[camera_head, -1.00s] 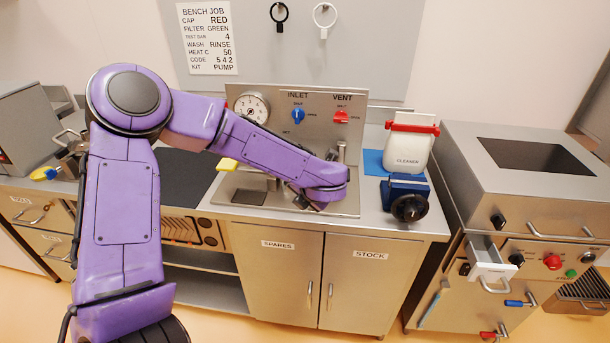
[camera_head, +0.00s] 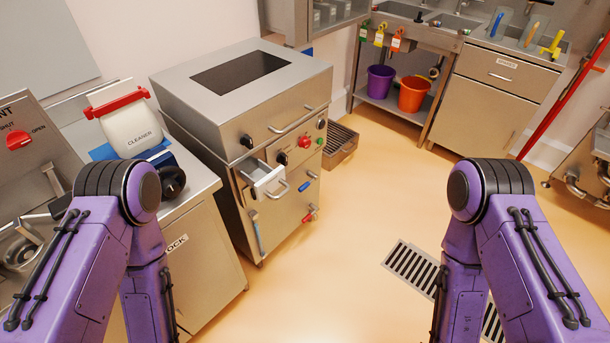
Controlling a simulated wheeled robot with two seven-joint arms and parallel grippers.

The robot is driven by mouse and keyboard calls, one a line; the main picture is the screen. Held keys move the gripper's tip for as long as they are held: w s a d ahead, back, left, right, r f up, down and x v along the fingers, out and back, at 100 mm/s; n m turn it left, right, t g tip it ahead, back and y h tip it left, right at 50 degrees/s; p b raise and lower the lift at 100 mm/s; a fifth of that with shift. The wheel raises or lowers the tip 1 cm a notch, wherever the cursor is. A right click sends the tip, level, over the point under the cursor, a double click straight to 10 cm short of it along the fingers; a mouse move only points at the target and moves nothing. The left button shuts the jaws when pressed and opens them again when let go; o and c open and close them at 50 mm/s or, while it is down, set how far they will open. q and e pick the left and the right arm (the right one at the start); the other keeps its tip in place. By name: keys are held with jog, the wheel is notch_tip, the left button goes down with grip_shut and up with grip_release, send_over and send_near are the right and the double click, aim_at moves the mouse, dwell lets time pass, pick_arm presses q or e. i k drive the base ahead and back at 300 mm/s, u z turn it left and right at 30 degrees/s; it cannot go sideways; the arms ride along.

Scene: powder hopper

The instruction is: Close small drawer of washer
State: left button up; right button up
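The washer (camera_head: 190,112) is a steel box at the centre left, with a dark square opening in its top. Its small drawer (camera_head: 268,181) sticks out of the front, pulled open, with a white inside and a bar handle. My two purple arms show at the lower left and lower right. Both are bent downward and neither touches the washer. Both grippers are out of the picture, so what they hold is hidden.
Floor grates (camera_head: 412,268) lie ahead of me. Purple (camera_head: 380,82) and orange (camera_head: 413,94) buckets sit under the sink at the back. The floor before the washer is clear.

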aim_at(266, 180)
jog(key=z, duration=0.2)
jog(key=i, duration=1)
jog(key=u, duration=0.8)
jog(key=k, duration=1)
jog(key=u, duration=0.65)
jog(key=i, duration=0.55)
jog(key=z, duration=0.35)
